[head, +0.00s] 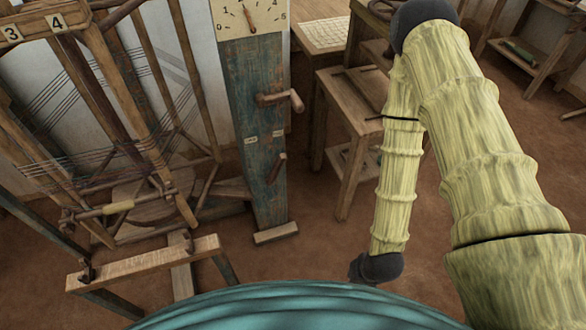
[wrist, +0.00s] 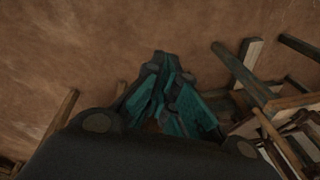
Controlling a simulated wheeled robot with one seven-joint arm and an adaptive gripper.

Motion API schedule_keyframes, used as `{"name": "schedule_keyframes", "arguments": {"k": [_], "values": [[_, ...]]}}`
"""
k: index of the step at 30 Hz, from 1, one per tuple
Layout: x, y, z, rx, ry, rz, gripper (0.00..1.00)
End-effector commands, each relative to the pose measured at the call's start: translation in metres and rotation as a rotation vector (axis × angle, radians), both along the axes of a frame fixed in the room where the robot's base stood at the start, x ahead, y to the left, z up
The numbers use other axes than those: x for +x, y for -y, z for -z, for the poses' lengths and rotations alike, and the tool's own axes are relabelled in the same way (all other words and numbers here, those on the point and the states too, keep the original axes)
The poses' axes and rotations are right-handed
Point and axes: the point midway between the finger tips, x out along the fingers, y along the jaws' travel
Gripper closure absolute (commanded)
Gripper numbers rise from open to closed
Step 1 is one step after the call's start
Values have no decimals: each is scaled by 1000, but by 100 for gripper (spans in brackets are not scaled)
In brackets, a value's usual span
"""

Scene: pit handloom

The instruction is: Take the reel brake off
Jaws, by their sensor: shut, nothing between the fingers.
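A blue-grey upright post (head: 258,130) stands left of centre in the head view, with a numbered dial (head: 250,18) on top. A wooden crank-like handle (head: 283,98) sticks out of the post, and a shorter wooden lever (head: 277,170) slants below it. I cannot tell which part is the reel brake. My gripper (wrist: 158,62) shows in the wrist view, with teal links and dark tips. It is shut and empty, over bare floor, apart from the post. It is not clearly visible in the head view, where my arm hangs right of the post.
A wooden loom frame (head: 145,262) with threads and tags 3 and 4 stands at left. A small wooden table (head: 340,88) stands behind my arm, and a bench (head: 535,70) is far right. Brown floor (head: 320,235) lies free between the post and my arm.

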Motion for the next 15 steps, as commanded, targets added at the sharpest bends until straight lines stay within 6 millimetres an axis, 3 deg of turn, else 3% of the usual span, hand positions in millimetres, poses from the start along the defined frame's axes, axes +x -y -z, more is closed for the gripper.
{"name": "schedule_keyframes", "arguments": {"k": [1, 3, 15], "values": [[14, -3, 16, 25, 28, 24, 100], [31, -9, 25, 63, 63, 57, 100], [128, -34, 62, 302, 244, 240, 100]]}}
